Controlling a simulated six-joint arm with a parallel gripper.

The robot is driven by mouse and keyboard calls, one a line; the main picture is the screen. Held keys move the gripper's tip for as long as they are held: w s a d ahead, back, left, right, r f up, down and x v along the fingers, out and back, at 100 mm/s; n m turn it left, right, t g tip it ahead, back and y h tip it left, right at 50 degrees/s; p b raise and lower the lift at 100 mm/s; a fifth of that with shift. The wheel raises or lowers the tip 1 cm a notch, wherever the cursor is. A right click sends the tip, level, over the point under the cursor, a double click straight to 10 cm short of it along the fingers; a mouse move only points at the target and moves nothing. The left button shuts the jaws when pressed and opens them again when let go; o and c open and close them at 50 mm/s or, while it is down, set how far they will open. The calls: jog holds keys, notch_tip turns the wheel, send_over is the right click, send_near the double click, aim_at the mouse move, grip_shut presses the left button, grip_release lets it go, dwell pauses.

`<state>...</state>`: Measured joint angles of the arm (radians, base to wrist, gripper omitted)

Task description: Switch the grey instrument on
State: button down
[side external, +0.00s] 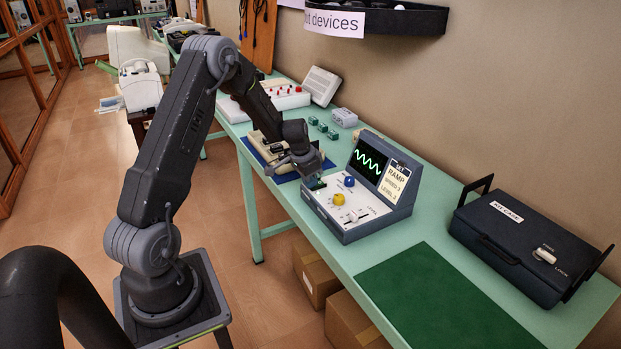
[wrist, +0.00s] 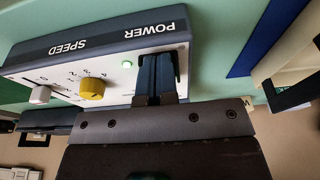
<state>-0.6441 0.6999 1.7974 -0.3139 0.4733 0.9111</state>
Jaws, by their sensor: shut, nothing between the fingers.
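The grey instrument (side external: 347,233) stands on the green bench, its screen (side external: 369,163) lit with a green wave. In the wrist view its front panel (wrist: 112,90) appears upside down, with POWER and SPEED lettering on the edge. A small green lamp (wrist: 127,64) glows beside my fingers. My gripper (wrist: 158,57) is shut and empty, its fingertips at the panel near the POWER lettering. They hide the power switch, so I cannot see its position. My gripper also shows in the side view (side external: 315,183), at the panel's left corner.
A card (side external: 394,180) reads RAMP. A dark kit case (side external: 521,246) stands right, past a bare dark green mat (side external: 440,300). Other devices stand behind my gripper.

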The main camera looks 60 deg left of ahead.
jog(key=shift+r, duration=0.1)
jog(key=shift+r, duration=0.7)
jog(key=shift+r, duration=0.2)
jog(key=v, duration=0.4)
jog(key=shift+w+r, duration=0.2)
jog(key=s+r, duration=0.4)
jog(key=r, duration=0.4)
jog(key=shift+s, duration=0.3)
